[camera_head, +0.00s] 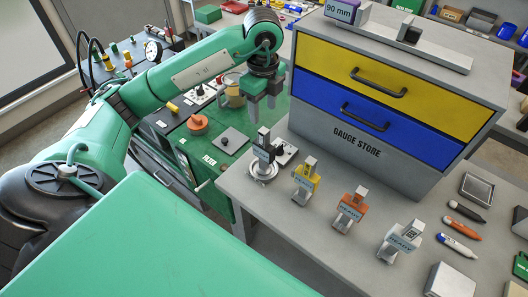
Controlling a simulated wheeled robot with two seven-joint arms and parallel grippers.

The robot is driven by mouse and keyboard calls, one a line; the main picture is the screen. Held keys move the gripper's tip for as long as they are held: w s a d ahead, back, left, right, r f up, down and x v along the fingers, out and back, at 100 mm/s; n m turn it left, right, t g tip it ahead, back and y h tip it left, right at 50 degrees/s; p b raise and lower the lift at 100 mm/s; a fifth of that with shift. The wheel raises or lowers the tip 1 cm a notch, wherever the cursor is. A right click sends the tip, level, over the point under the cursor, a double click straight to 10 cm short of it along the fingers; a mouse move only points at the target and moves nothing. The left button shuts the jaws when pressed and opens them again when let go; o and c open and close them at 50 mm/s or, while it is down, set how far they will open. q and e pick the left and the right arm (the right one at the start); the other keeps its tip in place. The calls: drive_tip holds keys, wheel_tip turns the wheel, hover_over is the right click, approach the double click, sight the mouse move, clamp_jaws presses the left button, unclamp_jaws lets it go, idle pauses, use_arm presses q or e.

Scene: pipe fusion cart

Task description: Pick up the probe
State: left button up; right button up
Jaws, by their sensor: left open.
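Several small upright tagged tools stand in a row on the grey table; I cannot tell for sure which is the probe. A dark-topped one (263,147) stands at the left end by a round metal dish (263,171). To its right are a yellow one (306,180), an orange one (349,211) and a grey one (400,241), the last two with tags reading READY. My left gripper (262,108) is open and empty, pointing down above and apart from the dark-topped tool. My right gripper is not in view.
The gauge store (370,148) with yellow and blue drawers stands just behind the row. Markers (457,246) and a grey tray (477,189) lie at the right. A green cart (208,160) with knobs and an orange disc (198,123) is at the left.

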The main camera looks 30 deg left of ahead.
sight(264, 130)
use_arm(q)
wheel_tip(264, 130, down, 6)
drive_tip(key=shift+f, duration=0.1)
drive_tip(key=shift+f+p, duration=0.35)
drive_tip(key=shift+p, duration=0.2)
wheel_tip(264, 130, down, 4)
drive_tip(key=shift+d+f+p, duration=0.1)
drive_tip(key=shift+p, duration=0.9)
drive_tip(key=shift+f, duration=0.25)
drive_tip(key=shift+w, duration=0.1)
clamp_jaws()
